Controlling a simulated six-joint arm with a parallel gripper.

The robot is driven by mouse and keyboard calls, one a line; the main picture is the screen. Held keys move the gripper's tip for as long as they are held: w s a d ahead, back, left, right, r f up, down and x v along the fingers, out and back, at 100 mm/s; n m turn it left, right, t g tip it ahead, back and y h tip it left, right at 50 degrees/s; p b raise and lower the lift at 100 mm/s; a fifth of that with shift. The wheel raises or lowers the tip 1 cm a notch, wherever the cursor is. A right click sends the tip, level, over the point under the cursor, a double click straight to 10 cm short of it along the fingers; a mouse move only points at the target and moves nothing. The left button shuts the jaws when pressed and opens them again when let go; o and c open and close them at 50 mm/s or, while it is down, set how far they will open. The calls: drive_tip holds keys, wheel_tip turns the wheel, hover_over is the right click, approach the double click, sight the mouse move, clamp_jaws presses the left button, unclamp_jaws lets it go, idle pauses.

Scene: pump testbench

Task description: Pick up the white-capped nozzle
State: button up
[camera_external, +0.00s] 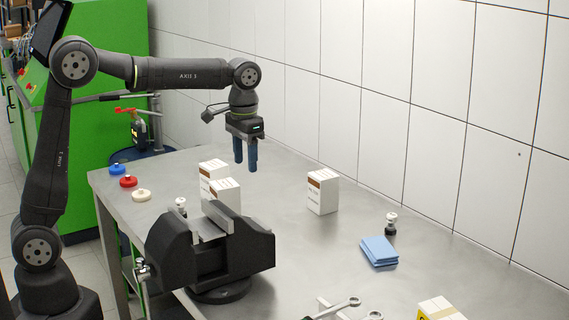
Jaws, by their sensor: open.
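A small nozzle (391,224) with a white cap and a dark lower body stands upright on the steel table, right of centre, just behind a folded blue cloth (379,251). A second small white-topped part (181,206) shows behind the vise, its lower portion hidden; I cannot tell whether it is the same kind of nozzle. My gripper (246,165) points down above the back of the table, left of the nozzle and well apart from it. Its two blue-grey fingers are open and hold nothing.
A black vise (213,255) stands at the front left. White boxes (322,192) stand behind it and at centre. Blue, red and white round caps (129,182) lie at the left edge. Wrenches (340,308) lie in front. A tiled wall bounds the back. The table's middle is clear.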

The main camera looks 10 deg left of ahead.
drive_tip(key=s+a+f+m+t+h, duration=0.2)
drive_tip(key=s+a+f+m+h, duration=0.1)
drive_tip(key=a+h, duration=0.15)
drive_tip(key=shift+m+y, duration=0.25)
drive_tip(key=shift+m, duration=0.05)
drive_tip(key=x, duration=1.1)
drive_tip(key=shift+w+f, duration=0.1)
drive_tip(key=shift+f, duration=0.35)
drive_tip(key=shift+a+x, duration=0.2)
drive_tip(key=shift+x, duration=2.4)
drive_tip(key=shift+w, duration=0.1)
drive_tip(key=c, duration=1.1)
